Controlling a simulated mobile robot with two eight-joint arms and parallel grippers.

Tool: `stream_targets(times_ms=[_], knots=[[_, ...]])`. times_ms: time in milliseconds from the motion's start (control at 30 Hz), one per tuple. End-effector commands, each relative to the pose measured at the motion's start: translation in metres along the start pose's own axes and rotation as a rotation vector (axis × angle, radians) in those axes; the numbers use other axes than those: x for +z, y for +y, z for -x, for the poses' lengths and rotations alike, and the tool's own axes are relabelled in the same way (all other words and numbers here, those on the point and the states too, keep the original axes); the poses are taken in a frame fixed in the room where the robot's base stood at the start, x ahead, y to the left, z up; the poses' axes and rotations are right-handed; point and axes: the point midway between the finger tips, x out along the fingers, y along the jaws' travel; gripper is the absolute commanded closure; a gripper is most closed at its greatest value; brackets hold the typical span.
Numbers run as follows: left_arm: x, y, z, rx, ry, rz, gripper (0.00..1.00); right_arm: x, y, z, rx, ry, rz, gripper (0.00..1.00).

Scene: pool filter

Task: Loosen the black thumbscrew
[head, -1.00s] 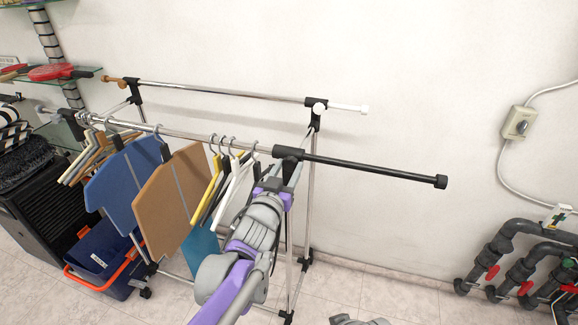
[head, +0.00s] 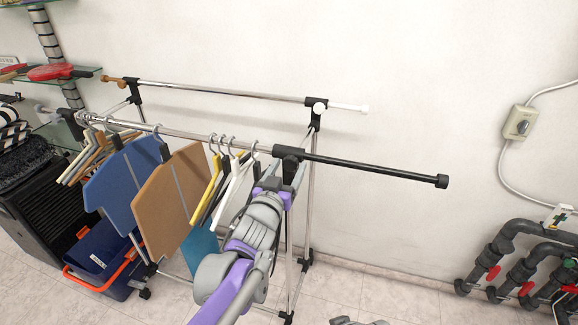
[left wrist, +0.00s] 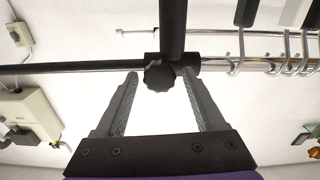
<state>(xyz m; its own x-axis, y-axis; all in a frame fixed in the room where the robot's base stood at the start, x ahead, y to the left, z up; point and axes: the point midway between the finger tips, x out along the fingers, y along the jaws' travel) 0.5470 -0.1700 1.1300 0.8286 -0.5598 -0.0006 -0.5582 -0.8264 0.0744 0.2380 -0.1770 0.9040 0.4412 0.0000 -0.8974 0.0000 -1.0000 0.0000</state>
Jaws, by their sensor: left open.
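The black thumbscrew (left wrist: 159,79) is a lobed knob at the black joint of the garment rack. In the left wrist view it sits between the tips of my left gripper (left wrist: 160,82), with gaps on both sides. The gripper is open and I see no contact. In the head view the joint (head: 288,154) is at the right end of the chrome front rail, where the black extension rod (head: 370,170) begins. My left gripper (head: 276,184) is just below that joint, and the knob is hidden there. My right gripper is not clearly in view.
Hangers with a blue panel (head: 122,185) and a brown panel (head: 170,195) hang left of my arm. A parallel rear rail (head: 220,92) runs behind. Pipes with red valves (head: 527,288) and a wall switch box (head: 520,122) are at the right. The wall between is clear.

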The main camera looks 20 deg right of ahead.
Motion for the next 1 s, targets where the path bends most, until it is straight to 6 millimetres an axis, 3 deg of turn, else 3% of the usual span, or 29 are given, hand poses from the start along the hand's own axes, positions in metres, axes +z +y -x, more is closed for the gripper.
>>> stream_targets(times_ms=[533,1000], knots=[[0.001,0.0,0.055,-0.001,-0.001,0.0,0.29,0.009,0.0,-0.011,0.0,-0.006,0.0,0.29],[0.0,0.0,0.063,0.0,0.0,0.0,0.29,0.009,0.0,-0.011,0.0,-0.006,0.0,0.29]])
